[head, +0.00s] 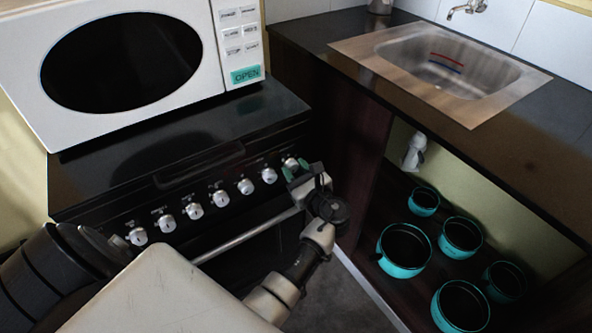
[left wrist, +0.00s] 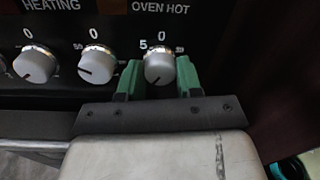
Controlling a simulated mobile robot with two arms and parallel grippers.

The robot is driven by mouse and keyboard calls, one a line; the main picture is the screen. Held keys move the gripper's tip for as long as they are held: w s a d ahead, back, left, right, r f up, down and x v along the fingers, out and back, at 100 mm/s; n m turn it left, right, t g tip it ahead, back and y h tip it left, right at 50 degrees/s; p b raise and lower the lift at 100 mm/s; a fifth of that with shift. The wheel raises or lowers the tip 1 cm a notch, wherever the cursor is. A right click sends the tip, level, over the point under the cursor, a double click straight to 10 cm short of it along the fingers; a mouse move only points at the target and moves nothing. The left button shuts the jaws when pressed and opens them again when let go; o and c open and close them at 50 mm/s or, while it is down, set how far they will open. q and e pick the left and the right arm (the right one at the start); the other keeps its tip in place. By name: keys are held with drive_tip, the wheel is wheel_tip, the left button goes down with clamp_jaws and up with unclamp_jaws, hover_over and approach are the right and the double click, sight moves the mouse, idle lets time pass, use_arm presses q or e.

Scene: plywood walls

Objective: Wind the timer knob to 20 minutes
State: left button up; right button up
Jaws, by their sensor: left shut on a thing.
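The stove's front panel carries a row of silver knobs. The rightmost one, the timer knob (head: 290,163), sits beneath a "0" mark with a "5" at its left in the left wrist view (left wrist: 160,67). A small dark pointer line shows at its lower left. My left gripper (head: 297,170) is at this knob. Its two green fingers (left wrist: 158,80) stand at the knob's left and right sides and are shut on it. The fingertips partly hide the marks around the knob. My right gripper is not in view.
Other knobs (head: 245,186) run to the left along the panel, above the oven's handle bar (head: 245,237). A white microwave (head: 215,60) stands on the stove top. At right are a sink (head: 450,75) and several teal pots (head: 404,270) on a low shelf.

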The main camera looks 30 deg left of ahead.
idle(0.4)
use_arm(q)
drive_tip(key=o, duration=0.9)
